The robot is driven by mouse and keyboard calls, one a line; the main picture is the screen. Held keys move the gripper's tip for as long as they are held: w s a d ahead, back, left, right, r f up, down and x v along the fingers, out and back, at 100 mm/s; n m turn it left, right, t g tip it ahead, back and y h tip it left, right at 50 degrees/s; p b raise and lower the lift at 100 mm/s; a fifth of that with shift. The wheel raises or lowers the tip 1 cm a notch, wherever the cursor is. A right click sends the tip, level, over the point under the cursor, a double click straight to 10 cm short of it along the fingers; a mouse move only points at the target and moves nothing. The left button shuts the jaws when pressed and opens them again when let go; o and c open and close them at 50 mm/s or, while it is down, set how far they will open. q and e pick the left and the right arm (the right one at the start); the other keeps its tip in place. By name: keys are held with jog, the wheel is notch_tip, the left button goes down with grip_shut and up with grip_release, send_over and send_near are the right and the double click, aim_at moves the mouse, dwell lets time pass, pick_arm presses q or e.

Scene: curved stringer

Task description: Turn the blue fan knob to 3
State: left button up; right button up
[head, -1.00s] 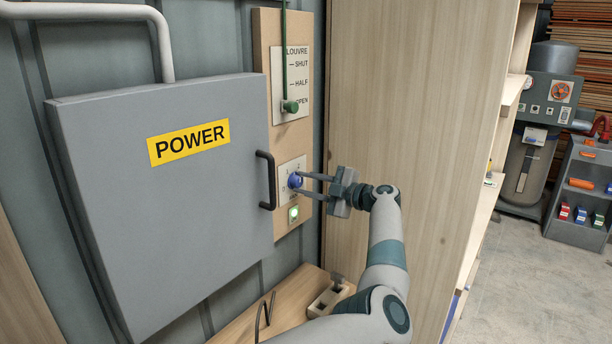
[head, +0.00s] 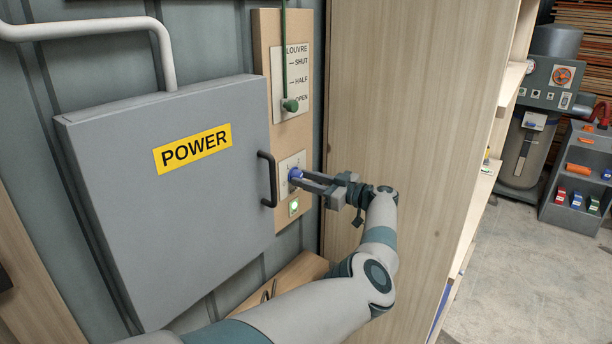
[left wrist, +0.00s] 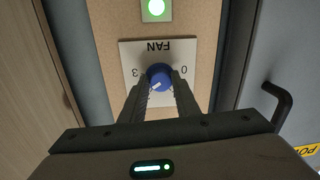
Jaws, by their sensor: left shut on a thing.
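The blue fan knob (head: 295,174) sits on a pale plate (head: 284,188) on the wooden panel. My left gripper (head: 303,179) is shut on it, one finger on each side. In the left wrist view the plate (left wrist: 130,50) is upside down, with FAN above the knob (left wrist: 159,74), 3 to its left and 0 to its right. The knob's white mark points to the lower left there, not straight at the 3. The fingers (left wrist: 160,88) hide the lower part of the plate, so the other numbers do not show. My right gripper is not in view.
A lit green button (head: 294,207) is just below the plate. The grey POWER box (head: 160,220) with its black handle (head: 267,180) is close on the left. A wooden side wall (head: 400,90) stands on the right.

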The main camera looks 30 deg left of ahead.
pick_arm(q)
jog(key=shift+s+f+m+y+p, duration=0.15)
jog(key=shift+m+p, duration=0.65)
jog(key=shift+m, duration=1.55)
jog(key=shift+m+y+p, duration=0.15)
jog(key=shift+m+p, duration=0.6)
jog(key=shift+m, duration=1.6)
jog(key=o, duration=1)
jog(key=shift+o, duration=0.2)
jog(key=shift+d, duration=0.1)
jog(key=d+b, duration=0.6)
jog(key=d, duration=1.1)
jog(key=shift+s+f, duration=0.15)
jog(key=shift+f, duration=0.15)
